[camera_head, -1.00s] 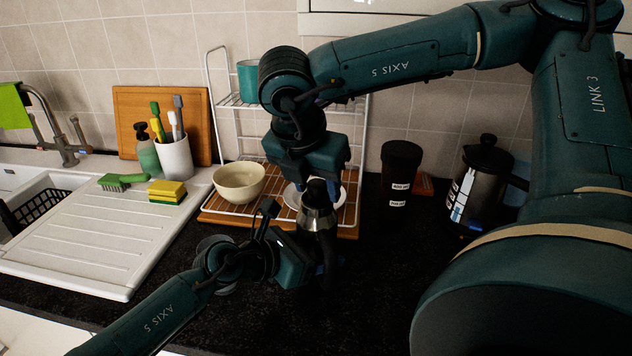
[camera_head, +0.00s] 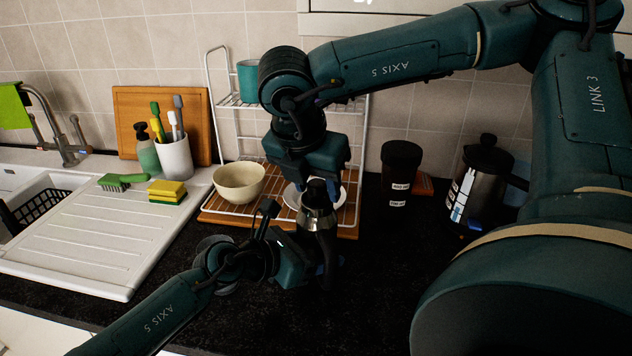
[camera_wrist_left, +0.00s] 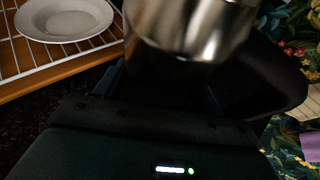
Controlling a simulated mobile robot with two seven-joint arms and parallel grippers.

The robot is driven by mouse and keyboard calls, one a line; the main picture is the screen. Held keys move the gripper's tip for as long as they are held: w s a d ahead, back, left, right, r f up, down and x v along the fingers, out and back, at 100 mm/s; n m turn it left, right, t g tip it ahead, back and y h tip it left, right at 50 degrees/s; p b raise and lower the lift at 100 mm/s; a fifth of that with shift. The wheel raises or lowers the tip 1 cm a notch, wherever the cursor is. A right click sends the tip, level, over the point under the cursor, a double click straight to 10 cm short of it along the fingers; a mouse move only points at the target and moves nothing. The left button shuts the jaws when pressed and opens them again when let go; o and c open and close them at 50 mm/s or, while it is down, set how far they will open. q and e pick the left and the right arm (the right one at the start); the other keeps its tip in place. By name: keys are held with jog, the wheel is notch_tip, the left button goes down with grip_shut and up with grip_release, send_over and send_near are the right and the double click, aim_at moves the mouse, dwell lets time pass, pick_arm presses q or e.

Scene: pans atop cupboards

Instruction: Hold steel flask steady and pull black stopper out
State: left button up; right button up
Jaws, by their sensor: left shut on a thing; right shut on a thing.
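The steel flask (camera_head: 318,219) stands upright on the dark worktop, its shiny upper part showing and its lower part dark. The black stopper (camera_head: 318,190) is at its top, mostly hidden by my right gripper. My right gripper (camera_head: 318,186) points down from above and is shut on the stopper. My left gripper (camera_head: 322,268) reaches in low from the left and is shut on the flask's dark lower part. In the left wrist view the flask's steel part (camera_wrist_left: 190,25) rises above my left gripper (camera_wrist_left: 162,88); the stopper is out of that view.
A wire rack (camera_head: 222,209) with a cream bowl (camera_head: 239,183) and a white plate (camera_head: 292,197) stands behind. A black canister (camera_head: 400,170) and a coffee press (camera_head: 478,188) are at the right. A sponge (camera_head: 167,192) lies by the sink at left.

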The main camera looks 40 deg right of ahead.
pick_arm(q)
jog(key=shift+c, duration=1.1)
pick_arm(e)
jog(key=shift+r, duration=1.55)
notch_tip(320, 180, up, 7)
dwell(0.4)
pick_arm(q)
jog(key=o, duration=1.3)
pick_arm(e)
jog(key=shift+f, duration=0.1)
pick_arm(q)
jog(key=shift+o, duration=0.2)
jog(key=shift+c, duration=0.3)
jog(key=shift+c, duration=1.2)
